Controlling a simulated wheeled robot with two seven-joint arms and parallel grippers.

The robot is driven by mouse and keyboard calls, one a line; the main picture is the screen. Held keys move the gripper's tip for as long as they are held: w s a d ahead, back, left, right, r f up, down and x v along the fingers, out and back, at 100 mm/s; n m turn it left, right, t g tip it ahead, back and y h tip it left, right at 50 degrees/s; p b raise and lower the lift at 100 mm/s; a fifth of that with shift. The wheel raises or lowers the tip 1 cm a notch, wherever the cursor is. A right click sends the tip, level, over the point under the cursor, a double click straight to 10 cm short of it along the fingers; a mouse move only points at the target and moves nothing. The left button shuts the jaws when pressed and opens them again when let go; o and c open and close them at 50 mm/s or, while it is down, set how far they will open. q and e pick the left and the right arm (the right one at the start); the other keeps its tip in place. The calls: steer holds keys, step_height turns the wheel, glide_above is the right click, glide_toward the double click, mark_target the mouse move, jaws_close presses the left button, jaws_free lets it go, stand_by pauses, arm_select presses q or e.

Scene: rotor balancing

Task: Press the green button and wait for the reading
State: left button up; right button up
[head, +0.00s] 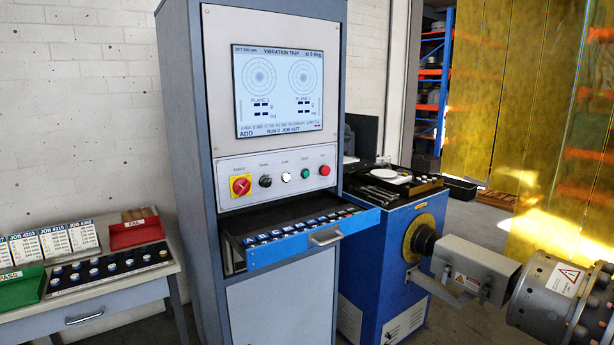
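The green button (305,173) is on the light panel of the blue-grey cabinet (180,120), between a white button (286,177) and a red button (325,170). Nothing touches it. Above it the screen (278,85) is lit and headed "VIBRATION TRIP", with two polar plots and dashes in the value fields under them. A line at the bottom seems to read "RUN 0" and a job number; the small text is too fine to read. Neither of my grippers is in the head view.
A red emergency knob on a yellow plate (241,186) and a black knob (265,181) sit left on the panel. A blue drawer (275,256) stands open below it. The grey rotor (547,300) is at right; a side table (100,285) with trays is at left.

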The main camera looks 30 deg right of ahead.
jaws_close()
stand_by(1.6)
